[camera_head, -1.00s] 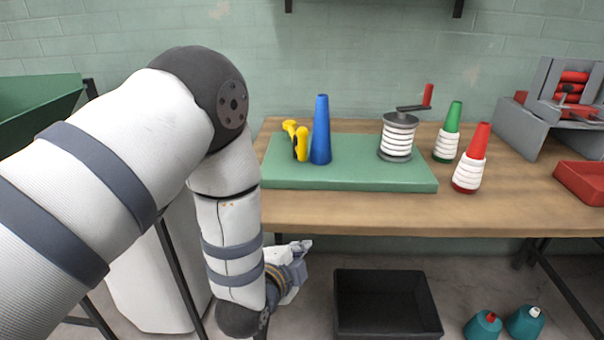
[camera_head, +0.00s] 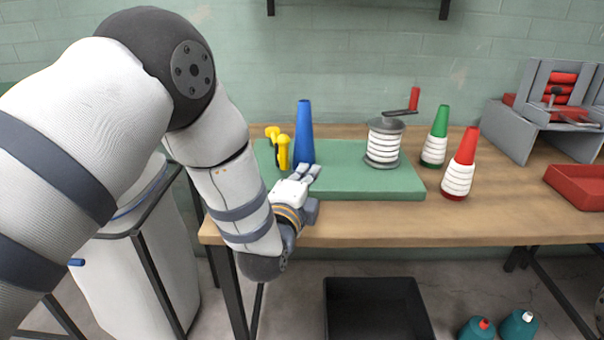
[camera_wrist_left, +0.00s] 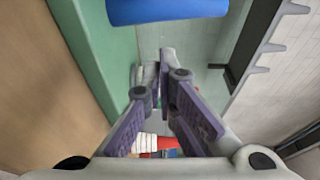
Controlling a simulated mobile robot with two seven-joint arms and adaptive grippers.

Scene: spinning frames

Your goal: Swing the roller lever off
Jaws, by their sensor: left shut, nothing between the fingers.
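The yellow lever piece (camera_head: 283,152), with a yellow roller-like end, stands at the left of the green base (camera_head: 380,185). A blue cone (camera_head: 304,135) stands upright just right of it. My left gripper (camera_head: 311,171) is shut and empty at the front edge of the base, in front of the cone and apart from the lever. In the left wrist view, the closed fingers (camera_wrist_left: 160,75) point past the blue cone (camera_wrist_left: 165,10), with the green base (camera_wrist_left: 100,45) to the left. The lever does not show there. My right gripper is not in view.
A crank-topped spool (camera_head: 384,145) stands on the base's right part. Green (camera_head: 435,140) and red (camera_head: 461,165) cones with white yarn stand beyond it. A red tray (camera_head: 578,187) and a grey machine (camera_head: 545,125) are at right. A black bin (camera_head: 375,310) is below the table.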

